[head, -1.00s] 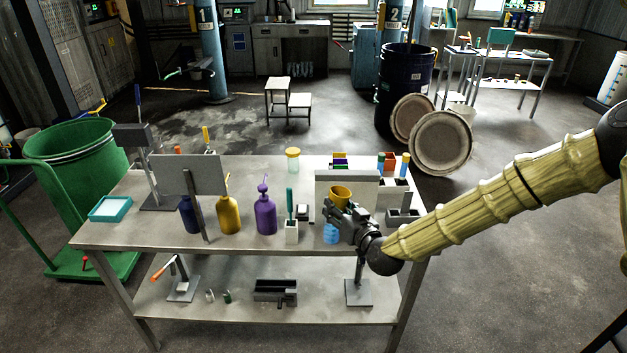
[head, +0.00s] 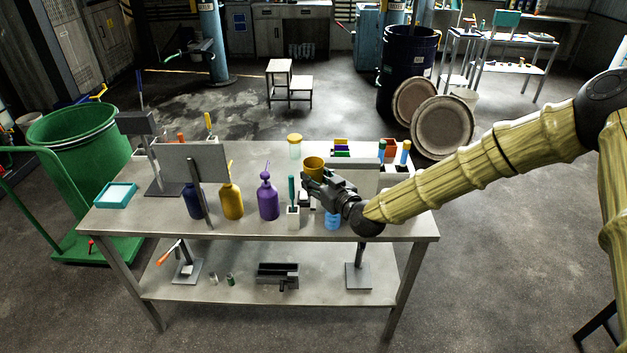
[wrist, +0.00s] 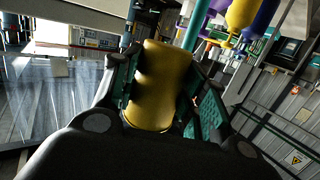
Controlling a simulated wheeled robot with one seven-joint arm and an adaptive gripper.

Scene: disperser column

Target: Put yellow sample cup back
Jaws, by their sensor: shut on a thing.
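The yellow sample cup (head: 313,168) is held in my gripper (head: 314,180) above the right half of the table. In the wrist view the yellow cup (wrist: 160,85) sits between the two green-padded fingers of my gripper (wrist: 163,95), which are shut on it. The cup looks roughly upright in the head view. Its lower part is hidden by the gripper there. My arm reaches in from the right.
The metal table (head: 130,220) carries a purple bottle (head: 268,200), a yellow bottle (head: 231,200), a blue bottle (head: 192,202) and a grey upright panel (head: 175,163). A blue ribbed item (head: 332,220) stands below my gripper. A yellow-lidded jar (head: 295,146) stands behind.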

